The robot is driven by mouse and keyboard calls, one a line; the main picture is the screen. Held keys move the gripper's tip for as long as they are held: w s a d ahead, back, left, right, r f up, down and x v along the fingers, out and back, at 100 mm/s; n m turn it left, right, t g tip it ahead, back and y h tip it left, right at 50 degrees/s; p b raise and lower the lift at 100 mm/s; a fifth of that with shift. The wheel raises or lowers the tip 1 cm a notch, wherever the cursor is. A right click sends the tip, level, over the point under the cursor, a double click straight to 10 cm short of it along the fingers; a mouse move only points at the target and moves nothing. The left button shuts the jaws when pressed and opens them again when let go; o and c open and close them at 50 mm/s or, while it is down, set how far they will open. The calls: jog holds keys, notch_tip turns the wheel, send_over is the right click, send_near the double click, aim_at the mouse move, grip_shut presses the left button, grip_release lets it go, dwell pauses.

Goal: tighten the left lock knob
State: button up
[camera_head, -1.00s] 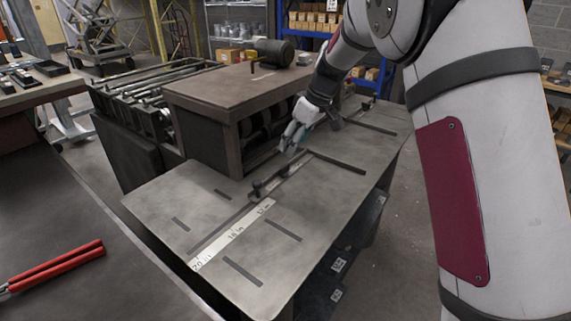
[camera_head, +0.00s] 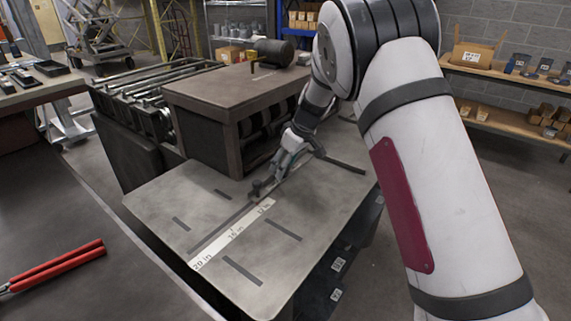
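The metal worktable (camera_head: 175,190) carries a white ruler scale (camera_head: 236,231) along a dark slot. A small dark lock knob (camera_head: 256,189) stands at the near left end of the dark bar on that slot. My gripper (camera_head: 272,178) reaches down from the upper right, its fingertips right at the knob's far side. I cannot tell whether the fingers touch the knob or how far apart they are. My gripper and wrist hide most of the bar behind the knob.
A brown-topped machine housing (camera_head: 225,88) with rollers stands just behind and left of my gripper. Red-handled pliers (camera_head: 55,267) lie on the dark bench at the left. The worktable's near part is clear apart from short dark slots.

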jog(key=c, duration=0.9)
jog(key=shift+o, duration=0.2)
jog(key=shift+m+t+h, duration=0.3)
jog(key=shift+m+h, duration=0.2)
jog(key=shift+m, duration=1)
jog(key=o, duration=1.1)
jog(key=shift+o, duration=0.2)
jog(key=v, duration=1.2)
jog(key=shift+s, duration=0.15)
